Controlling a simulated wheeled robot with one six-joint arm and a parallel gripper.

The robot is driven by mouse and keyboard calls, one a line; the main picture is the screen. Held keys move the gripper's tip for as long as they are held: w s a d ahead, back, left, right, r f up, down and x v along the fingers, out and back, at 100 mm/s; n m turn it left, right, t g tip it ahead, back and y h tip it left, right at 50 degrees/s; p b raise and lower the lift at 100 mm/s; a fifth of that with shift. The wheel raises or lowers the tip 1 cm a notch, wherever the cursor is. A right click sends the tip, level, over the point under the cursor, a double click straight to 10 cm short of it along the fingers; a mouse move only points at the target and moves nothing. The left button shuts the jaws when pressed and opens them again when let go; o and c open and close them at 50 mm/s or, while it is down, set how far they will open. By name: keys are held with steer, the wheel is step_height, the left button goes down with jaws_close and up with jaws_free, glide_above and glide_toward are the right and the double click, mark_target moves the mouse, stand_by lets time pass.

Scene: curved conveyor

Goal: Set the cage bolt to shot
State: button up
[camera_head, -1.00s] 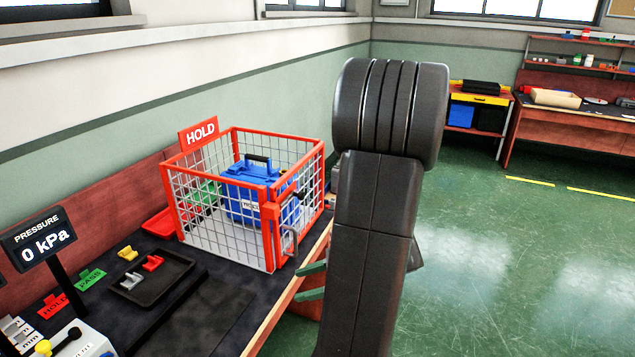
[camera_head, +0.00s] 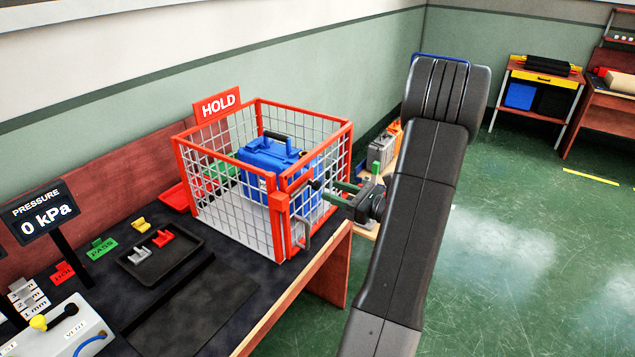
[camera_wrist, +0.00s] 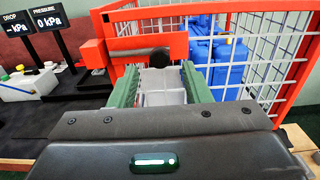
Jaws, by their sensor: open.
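The cage (camera_head: 278,225) has red posts, wire mesh walls and a HOLD sign, and stands on the bench with a blue case (camera_head: 262,160) inside. Its bolt shows in the wrist view as a dark rod (camera_wrist: 140,52) lying across the red frame, with a black knob (camera_wrist: 187,72) near its right end. My gripper (camera_head: 337,193) is open beside that post. Its green fingers in the wrist view (camera_wrist: 162,78) straddle the space just below the rod; contact is unclear.
A looped grey handle (camera_head: 304,232) is on the cage front. A pressure display (camera_head: 40,212) stands at far left. Floor right of the bench (camera_head: 500,250) is clear.

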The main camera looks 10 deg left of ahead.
mark_target(319, 186)
steer(key=p+x, duration=0.1)
steer(key=x, duration=0.5)
steer(key=shift+a, duration=0.25)
